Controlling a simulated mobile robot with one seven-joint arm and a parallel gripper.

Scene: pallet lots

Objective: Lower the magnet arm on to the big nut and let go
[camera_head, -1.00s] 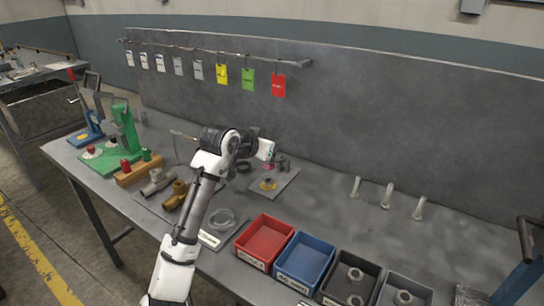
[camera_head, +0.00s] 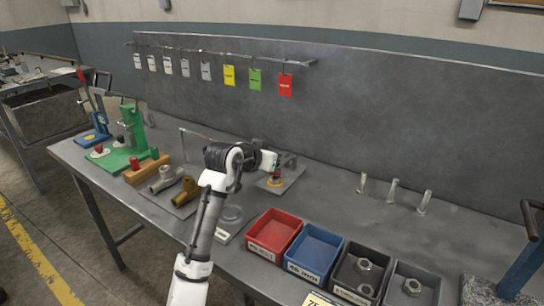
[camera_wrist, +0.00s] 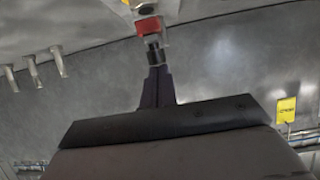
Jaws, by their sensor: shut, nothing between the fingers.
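The big brass-yellow nut (camera_head: 275,183) sits on a grey plate (camera_head: 293,178) in the middle of the bench. The red magnet head (camera_wrist: 148,25) of the magnet arm is over the nut, close against it; I cannot tell whether they touch. Its black upper part (camera_wrist: 154,50) points toward my fingers. A thin rod (camera_head: 205,136) runs from a small post toward this spot, partly hidden by my arm. My gripper (camera_head: 279,162) is just above the magnet head, and its dark fingers (camera_wrist: 157,84) are shut with nothing held. The fingertips look very near the black part.
Red (camera_head: 273,234), blue (camera_head: 313,252) and dark bins line the front edge. Pipe fittings (camera_head: 178,190) and a green press (camera_head: 131,140) stand to the left. Several upright bolts (camera_head: 392,190) stand to the right, with clear bench around them. Tags hang along the back panel.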

